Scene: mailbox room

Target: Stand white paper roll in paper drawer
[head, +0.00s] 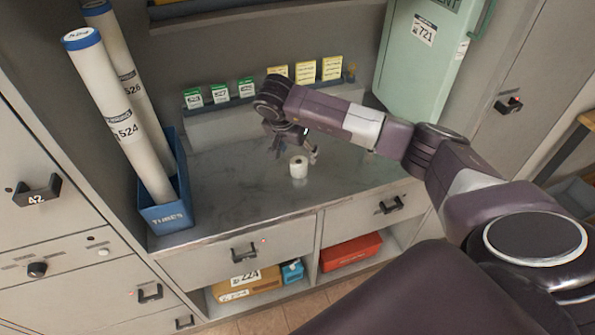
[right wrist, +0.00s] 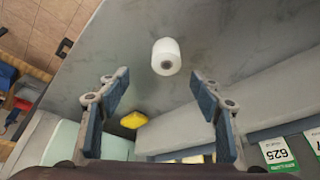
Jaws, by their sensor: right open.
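The white paper roll (head: 298,166) stands upright on the grey counter (head: 240,190) in the head view. It also shows in the right wrist view (right wrist: 166,57), ahead of the fingers and apart from them. My right gripper (head: 293,150) is open and empty, just behind and above the roll. Its two spread fingers show in the right wrist view (right wrist: 165,98). Two drawers sit under the counter, a left one (head: 220,259) and a right one (head: 365,215), both shut. I cannot tell which is the paper drawer. My left gripper is out of view.
A blue bin (head: 165,215) with long white tubes stands at the counter's left end. Green and yellow cards (head: 305,72) line the back. A pale green cabinet (head: 410,60) stands at the back right. A red box (head: 350,251) sits on the lower shelf. The counter's front left is clear.

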